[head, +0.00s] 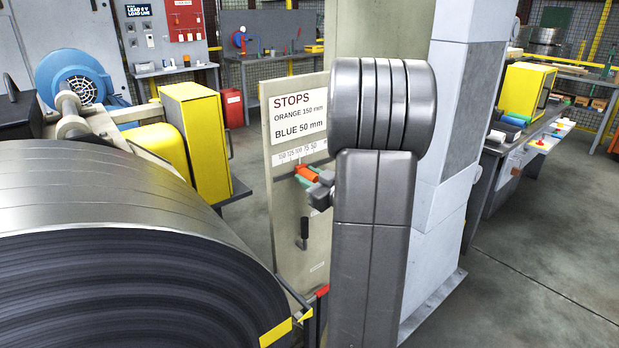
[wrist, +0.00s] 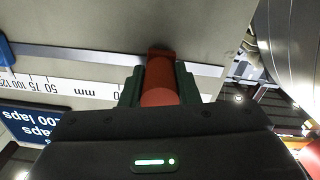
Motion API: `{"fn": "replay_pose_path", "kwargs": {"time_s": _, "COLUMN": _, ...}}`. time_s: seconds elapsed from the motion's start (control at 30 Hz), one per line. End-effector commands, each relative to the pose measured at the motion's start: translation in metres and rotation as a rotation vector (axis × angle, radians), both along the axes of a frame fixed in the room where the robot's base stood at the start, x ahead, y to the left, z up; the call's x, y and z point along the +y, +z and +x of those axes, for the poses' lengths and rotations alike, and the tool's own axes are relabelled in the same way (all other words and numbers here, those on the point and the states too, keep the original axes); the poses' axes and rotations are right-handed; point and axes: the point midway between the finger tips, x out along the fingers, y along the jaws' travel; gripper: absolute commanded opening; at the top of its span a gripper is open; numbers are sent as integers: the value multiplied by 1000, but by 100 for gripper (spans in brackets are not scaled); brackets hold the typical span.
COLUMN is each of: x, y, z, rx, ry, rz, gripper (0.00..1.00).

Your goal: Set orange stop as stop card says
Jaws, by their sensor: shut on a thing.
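The stop card (head: 298,115) on the pale upright plate reads orange 150 mm and blue 50 mm. Below it is a mm scale (head: 299,154) with 150 towards the left edge. The orange stop (head: 308,173) sits below this scale; it also shows in the wrist view (wrist: 160,82), at the rail (wrist: 100,57). My gripper (wrist: 159,85) is shut on it, a green-sided finger at each side. My arm hides part of the plate in the head view. A blue stop (wrist: 5,50) shows at the wrist view's left edge. The scale mark at the orange stop cannot be read.
A black handle (head: 304,232) stands out from the plate below the stop. A large steel coil (head: 110,190) fills the left foreground. A yellow machine box (head: 195,140) stands left of the plate.

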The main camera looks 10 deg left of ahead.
Motion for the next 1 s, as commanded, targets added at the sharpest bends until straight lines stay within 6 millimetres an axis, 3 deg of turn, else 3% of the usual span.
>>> {"fn": "replay_pose_path", "kwargs": {"time_s": 0.43, "x": 31, "y": -1, "z": -39, "rx": -3, "ry": 3, "rz": 1, "gripper": 0}}
{"fn": "replay_pose_path", "kwargs": {"time_s": 0.8, "x": 34, "y": 0, "z": -44, "rx": 2, "ry": 3, "rz": 1, "gripper": 0}}
{"fn": "replay_pose_path", "kwargs": {"time_s": 0.83, "x": 34, "y": -1, "z": -44, "rx": 2, "ry": 3, "rz": 1, "gripper": 30}}
{"fn": "replay_pose_path", "kwargs": {"time_s": 0.93, "x": 34, "y": -1, "z": -44, "rx": 1, "ry": 3, "rz": 0, "gripper": 50}}
{"fn": "replay_pose_path", "kwargs": {"time_s": 1.0, "x": 34, "y": 0, "z": -43, "rx": 1, "ry": 2, "rz": 0, "gripper": 50}}
